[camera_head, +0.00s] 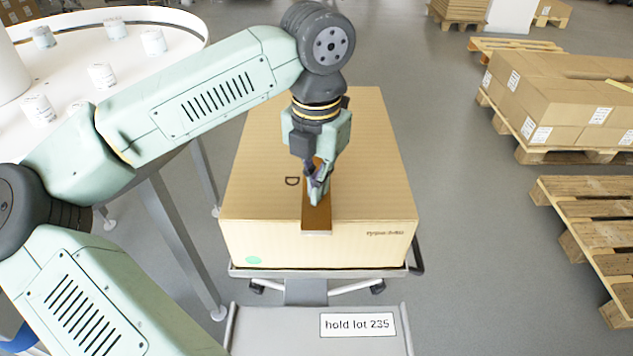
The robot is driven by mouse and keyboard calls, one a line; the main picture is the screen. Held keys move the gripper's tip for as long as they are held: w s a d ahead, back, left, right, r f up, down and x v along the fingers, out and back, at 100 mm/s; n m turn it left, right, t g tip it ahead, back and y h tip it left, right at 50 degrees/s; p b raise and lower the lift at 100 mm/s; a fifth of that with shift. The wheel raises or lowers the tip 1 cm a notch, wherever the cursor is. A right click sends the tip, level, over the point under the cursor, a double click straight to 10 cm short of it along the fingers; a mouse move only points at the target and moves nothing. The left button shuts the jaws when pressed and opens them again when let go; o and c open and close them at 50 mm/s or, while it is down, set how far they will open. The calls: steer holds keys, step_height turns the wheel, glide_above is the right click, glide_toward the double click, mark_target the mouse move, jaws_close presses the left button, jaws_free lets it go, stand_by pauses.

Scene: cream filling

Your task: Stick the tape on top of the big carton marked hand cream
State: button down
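The big carton (255,190) stands below my arm, its top facing up. A "D"-like mark shows on its top, and small print on its front is too small to read surely; I cannot make out "hand cream". The tape (317,222), a brown strip, lies in line with the middle of the carton's top, its near end at the front edge. My gripper (319,195) points down at the strip, fingers close together and seemingly shut on it. The fingers hide part of the strip, and I cannot tell whether it touches the carton.
The carton rests on a grey cart (300,272). A grey panel with a "hold lot 235" sign (358,325) is in front. A round white table (75,85) with several jars is at left. Pallets with cartons (560,95) and an empty pallet (590,215) are at right.

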steer(key=shift+r+p, duration=1.5)
steer(key=shift+r, duration=1.45)
